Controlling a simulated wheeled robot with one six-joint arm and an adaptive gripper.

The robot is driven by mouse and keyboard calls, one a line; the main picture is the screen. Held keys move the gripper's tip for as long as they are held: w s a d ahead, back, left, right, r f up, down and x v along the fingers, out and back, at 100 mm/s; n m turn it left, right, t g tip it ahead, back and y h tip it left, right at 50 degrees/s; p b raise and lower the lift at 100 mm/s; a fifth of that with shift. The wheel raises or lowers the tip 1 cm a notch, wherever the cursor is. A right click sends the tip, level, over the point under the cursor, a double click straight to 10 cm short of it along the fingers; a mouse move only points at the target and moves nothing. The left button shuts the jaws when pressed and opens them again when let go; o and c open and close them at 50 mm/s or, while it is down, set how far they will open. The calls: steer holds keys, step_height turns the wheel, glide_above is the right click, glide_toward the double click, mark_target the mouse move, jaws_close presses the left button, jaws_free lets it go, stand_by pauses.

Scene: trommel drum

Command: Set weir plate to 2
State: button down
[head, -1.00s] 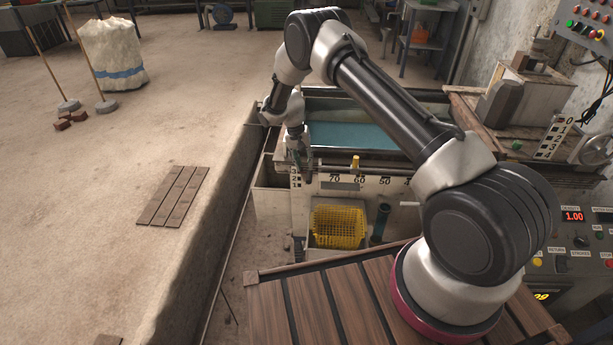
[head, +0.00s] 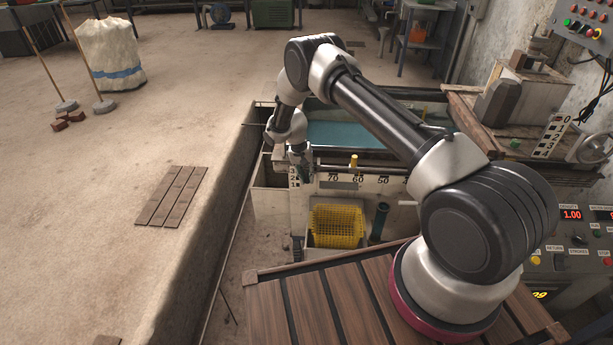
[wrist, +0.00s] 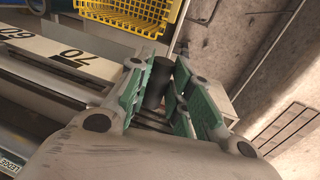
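The weir scale, a small white strip with dark numbers (head: 294,178), is at the left front corner of the tank in the head view. My gripper (head: 302,172) is at that corner, close beside the strip. In the wrist view my gripper's green-padded fingers (wrist: 164,88) stand on either side of a dark upright cylindrical grip (wrist: 156,82) with ribs below it. The pads are very near the grip; I cannot tell whether they press on it. The plate itself and its exact reading are hidden or too small to tell.
A yellow basket (head: 337,226) and a dark tube (head: 380,222) are at the tank's front. A long numbered scale (head: 370,180) with a yellow slider (head: 354,161) runs along the front edge. Another number board (head: 551,136) and a handwheel (head: 590,148) are at the right.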

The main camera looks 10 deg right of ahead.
steer(key=shift+f, duration=2)
steer(key=c, duration=1.6)
jaws_free()
steer(key=shift+o, duration=0.2)
steer(key=shift+r, duration=0.1)
step_height(320, 180, up, 12)
steer(key=a, duration=0.2)
steer(key=shift+w, duration=0.4)
steer(key=shift+a, duration=0.1)
